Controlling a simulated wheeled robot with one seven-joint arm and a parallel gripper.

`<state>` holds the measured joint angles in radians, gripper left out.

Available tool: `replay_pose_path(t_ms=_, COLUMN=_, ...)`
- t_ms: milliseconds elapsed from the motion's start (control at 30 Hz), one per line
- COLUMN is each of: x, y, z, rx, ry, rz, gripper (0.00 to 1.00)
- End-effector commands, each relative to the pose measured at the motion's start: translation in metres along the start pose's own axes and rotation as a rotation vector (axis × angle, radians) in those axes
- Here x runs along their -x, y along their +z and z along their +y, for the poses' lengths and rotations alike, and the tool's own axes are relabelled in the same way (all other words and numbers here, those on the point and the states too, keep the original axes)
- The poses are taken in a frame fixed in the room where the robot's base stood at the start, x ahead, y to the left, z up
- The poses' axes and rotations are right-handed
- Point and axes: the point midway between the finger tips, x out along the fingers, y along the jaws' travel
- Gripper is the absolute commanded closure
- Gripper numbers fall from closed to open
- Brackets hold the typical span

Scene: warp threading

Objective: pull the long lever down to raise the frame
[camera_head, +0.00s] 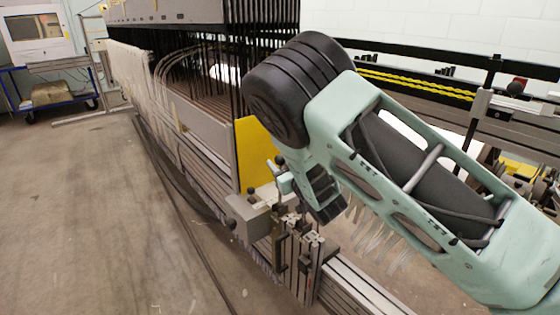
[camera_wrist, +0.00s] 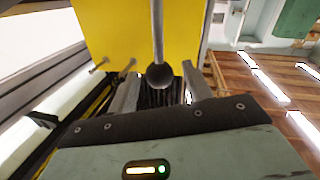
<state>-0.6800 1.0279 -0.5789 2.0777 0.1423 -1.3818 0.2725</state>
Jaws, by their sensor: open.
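The long lever shows in the wrist view as a thin grey rod ending in a dark round knob (camera_wrist: 159,76). The rod runs up from the knob across a yellow panel (camera_wrist: 110,30). My gripper (camera_wrist: 160,84) is open, with one finger on each side of the knob. A gap shows between the knob and each finger, and I cannot tell how deep the knob sits between them. In the head view my arm covers much of this spot, beside the yellow panel (camera_head: 252,152). I cannot make out the frame that the lever raises.
A grey block with a round knob (camera_head: 231,224) and a cluster of metal brackets (camera_head: 298,250) stand just below my gripper. The loom's long rails (camera_head: 190,150) run back to the left.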

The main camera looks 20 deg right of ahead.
Motion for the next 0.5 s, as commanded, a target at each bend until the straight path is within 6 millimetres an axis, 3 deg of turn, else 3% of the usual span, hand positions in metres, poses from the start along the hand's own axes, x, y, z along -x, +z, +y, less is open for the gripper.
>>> replay_pose_path(t_ms=200, x=-0.016, y=0.001, z=0.000, rx=0.000, ry=0.000, rz=-0.001, gripper=0.50)
replay_pose_path(t_ms=500, x=-0.017, y=0.000, z=0.000, rx=0.000, ry=0.000, rz=-0.001, gripper=0.53)
